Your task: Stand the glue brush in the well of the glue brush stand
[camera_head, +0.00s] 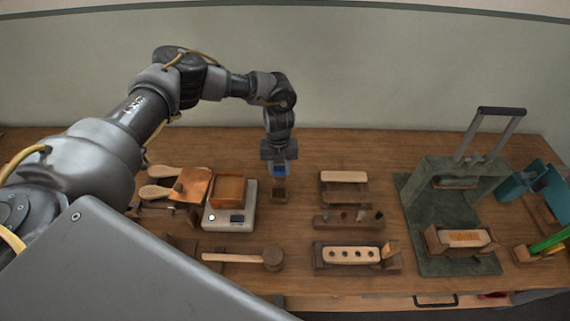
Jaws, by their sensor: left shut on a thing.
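My left gripper (279,173) points straight down over the back middle of the table. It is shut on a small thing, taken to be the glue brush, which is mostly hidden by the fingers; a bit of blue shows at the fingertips. Directly below is a small dark wooden block (279,194) with a dark top, which looks like the glue brush stand. The gripper is just above it or at its top; I cannot tell whether the brush is inside the well. My right gripper is not in view.
Left of the block stands a scale (230,218) with a wooden tray (229,190). A mallet (272,258) lies in front.

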